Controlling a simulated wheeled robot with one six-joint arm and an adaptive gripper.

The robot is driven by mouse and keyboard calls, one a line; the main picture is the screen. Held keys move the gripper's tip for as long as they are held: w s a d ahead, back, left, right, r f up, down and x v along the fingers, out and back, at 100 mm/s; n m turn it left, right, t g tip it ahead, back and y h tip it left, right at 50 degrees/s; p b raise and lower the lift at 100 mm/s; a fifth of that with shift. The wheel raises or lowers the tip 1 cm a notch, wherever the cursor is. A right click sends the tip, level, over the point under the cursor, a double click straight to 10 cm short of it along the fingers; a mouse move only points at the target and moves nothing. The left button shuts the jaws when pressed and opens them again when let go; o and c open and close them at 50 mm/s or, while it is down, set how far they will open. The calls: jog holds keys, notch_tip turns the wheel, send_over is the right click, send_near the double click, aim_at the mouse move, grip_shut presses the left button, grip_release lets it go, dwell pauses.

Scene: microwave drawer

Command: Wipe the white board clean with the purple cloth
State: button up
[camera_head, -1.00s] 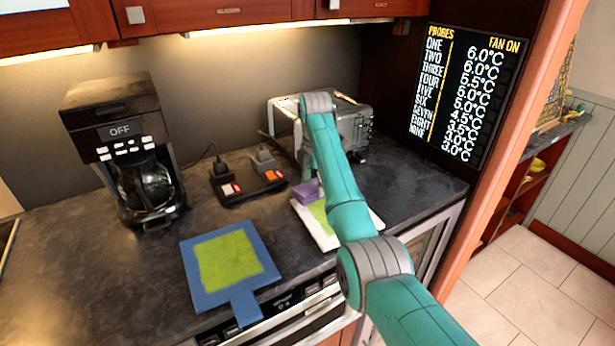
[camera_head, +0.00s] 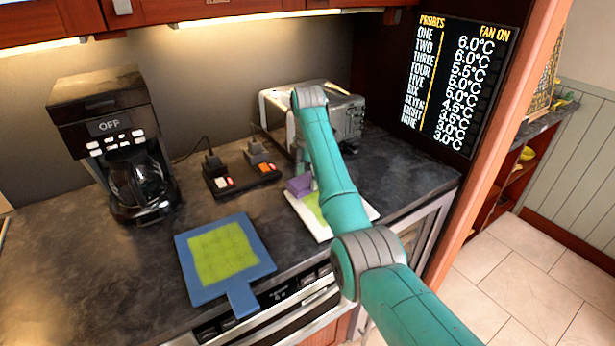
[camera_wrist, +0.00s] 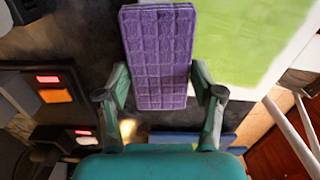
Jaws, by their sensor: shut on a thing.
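The purple cloth (camera_wrist: 160,55) is a thick block between the two fingers of my gripper (camera_wrist: 163,95), which is shut on it. In the head view the purple cloth (camera_head: 299,185) is at the back left edge of the white board (camera_head: 316,229), mostly behind my arm. The white board carries a yellow-green patch (camera_wrist: 245,38), and the cloth is beside that patch in the wrist view. I cannot tell whether the cloth touches the board. My gripper's fingers are largely hidden by my arm in the head view.
A blue board (camera_head: 262,262) with a green patch lies left of the white board. A black switch box (camera_head: 240,178), a coffee maker (camera_head: 115,140) and a toaster-like appliance (camera_head: 350,115) stand behind. The counter's front edge is close to both boards.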

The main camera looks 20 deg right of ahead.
jog(key=shift+f, duration=0.6)
dwell(0.6)
jog(key=shift+s, duration=0.15)
